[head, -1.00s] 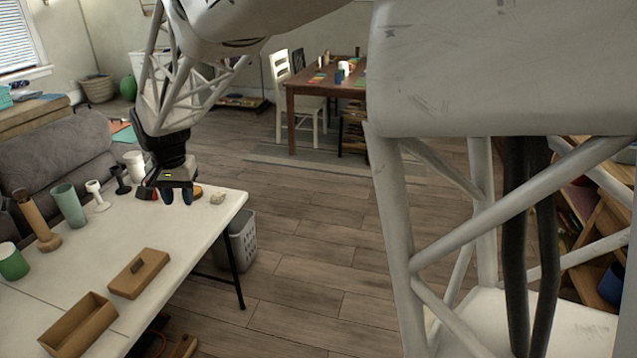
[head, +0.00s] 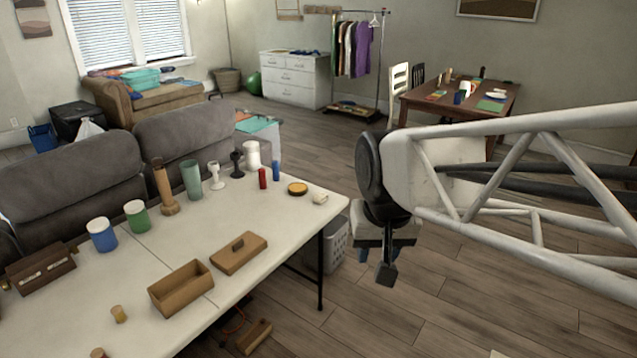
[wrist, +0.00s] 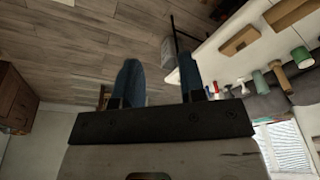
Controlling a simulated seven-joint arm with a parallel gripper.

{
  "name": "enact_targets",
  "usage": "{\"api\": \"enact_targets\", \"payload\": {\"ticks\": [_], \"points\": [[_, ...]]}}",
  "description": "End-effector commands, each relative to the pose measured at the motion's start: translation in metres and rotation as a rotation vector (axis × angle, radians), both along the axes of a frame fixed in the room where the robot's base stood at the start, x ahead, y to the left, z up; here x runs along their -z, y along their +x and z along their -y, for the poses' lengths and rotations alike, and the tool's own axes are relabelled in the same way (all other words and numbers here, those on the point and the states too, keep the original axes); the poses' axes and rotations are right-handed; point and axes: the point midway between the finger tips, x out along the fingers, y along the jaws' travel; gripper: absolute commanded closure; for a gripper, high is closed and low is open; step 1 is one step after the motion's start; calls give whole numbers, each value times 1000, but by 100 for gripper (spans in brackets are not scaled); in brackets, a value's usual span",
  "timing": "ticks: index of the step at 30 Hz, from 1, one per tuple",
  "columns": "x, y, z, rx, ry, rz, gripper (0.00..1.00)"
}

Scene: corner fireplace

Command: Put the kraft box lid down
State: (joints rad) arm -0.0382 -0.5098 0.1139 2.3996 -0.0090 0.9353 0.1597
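The kraft box lid (head: 240,256), a flat brown board with a small raised handle, lies on the white table. It is just right of and apart from the open, empty-looking kraft box (head: 176,301). The lid also shows at the upper right of the wrist view (wrist: 240,40), with part of the box (wrist: 287,12) beyond it. My gripper (head: 376,268) is past the table's right end, over the floor. In the wrist view its two blue fingers (wrist: 159,82) stand apart with nothing between them.
The white table (head: 125,270) also bears a blue cup (head: 102,236), a green cup (head: 137,217), a tall wooden piece (head: 163,190) and a yellow-topped disc (head: 297,188). A grey sofa (head: 60,180) stands behind. Open table surface lies around the lid.

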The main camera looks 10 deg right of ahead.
Motion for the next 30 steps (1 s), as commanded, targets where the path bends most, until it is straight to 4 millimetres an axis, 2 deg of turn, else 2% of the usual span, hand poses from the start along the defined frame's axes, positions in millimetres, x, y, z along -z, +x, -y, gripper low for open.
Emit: {"api": "enact_targets", "payload": {"ticks": [1, 3, 6, 10, 15, 30], "points": [[2, -15, 4, -12, -5, 8, 63], [6, -33, 8, -33, -12, 15, 63], [11, -52, 12, -59, -20, 21, 63], [16, -69, 16, -81, -28, 27, 63], [19, -77, 17, -93, -32, 29, 63], [19, -77, 17, -93, -32, 29, 63]]}}
